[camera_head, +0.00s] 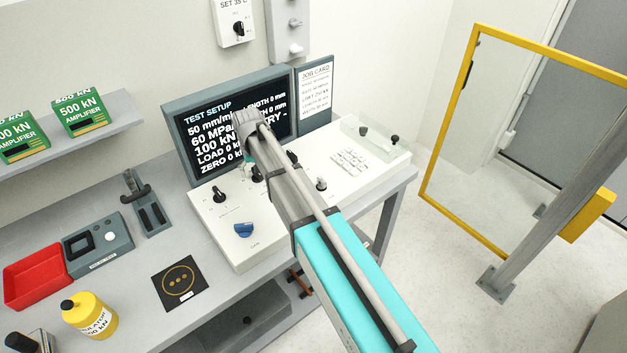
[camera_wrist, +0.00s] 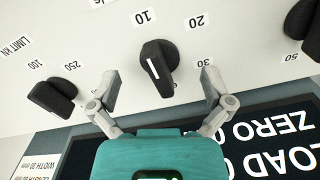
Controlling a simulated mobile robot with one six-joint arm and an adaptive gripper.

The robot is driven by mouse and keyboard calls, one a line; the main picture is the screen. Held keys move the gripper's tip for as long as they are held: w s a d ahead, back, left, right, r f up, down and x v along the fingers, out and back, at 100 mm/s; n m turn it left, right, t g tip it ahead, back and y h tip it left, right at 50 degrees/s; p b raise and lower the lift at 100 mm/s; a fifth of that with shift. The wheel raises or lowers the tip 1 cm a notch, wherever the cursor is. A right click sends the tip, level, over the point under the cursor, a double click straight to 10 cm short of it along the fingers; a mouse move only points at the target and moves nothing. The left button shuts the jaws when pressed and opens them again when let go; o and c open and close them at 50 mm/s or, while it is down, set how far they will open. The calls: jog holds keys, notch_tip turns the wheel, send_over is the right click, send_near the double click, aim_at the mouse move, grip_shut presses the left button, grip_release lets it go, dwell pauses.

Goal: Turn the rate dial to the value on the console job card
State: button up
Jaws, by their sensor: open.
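In the wrist view a black rate dial (camera_wrist: 160,66) with a white pointer line stands on the white console panel. Labels including 10, 20 and 30 ring it. The line runs nearly up and down, its upper end towards the 10. My gripper (camera_wrist: 160,84) is open, with one finger on each side of the dial and gaps to both. In the head view my arm hides most of the gripper and dial over the console (camera_head: 270,230). The job card (camera_head: 315,88) stands right of the screen; its heading is readable, but its rate line is too small to read.
A second black knob (camera_wrist: 52,96), near 100 and 250, stands left of the dial, and another (camera_wrist: 305,27) stands at the right edge. The test setup screen (camera_head: 205,140) rises behind the panel. A blue knob (camera_head: 243,230) sits near the front edge.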

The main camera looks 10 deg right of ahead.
jog(key=n, duration=2.1)
notch_tip(320, 180, up, 14)
jog(key=p, duration=1.4)
jog(key=s+d+f+m+b, duration=0.2)
jog(key=s+d+m, duration=0.1)
jog(key=d+m, duration=0.1)
jog(key=s+d+f+m+b, duration=0.3)
jog(key=s+d+m, duration=0.1)
jog(key=d+m, duration=0.1)
jog(key=s+d+f+m+b, duration=0.3)
jog(key=s+d+m, duration=0.1)
jog(key=d, duration=0.2)
jog(key=shift+s+d+m, duration=0.1)
jog(key=shift+s+m, duration=0.1)
jog(key=shift+m, duration=0.1)
jog(key=shift+s+d+f+m, duration=0.2)
jog(key=shift+s+d+m, duration=0.2)
jog(key=shift+d+m, duration=0.15)
dwell(0.5)
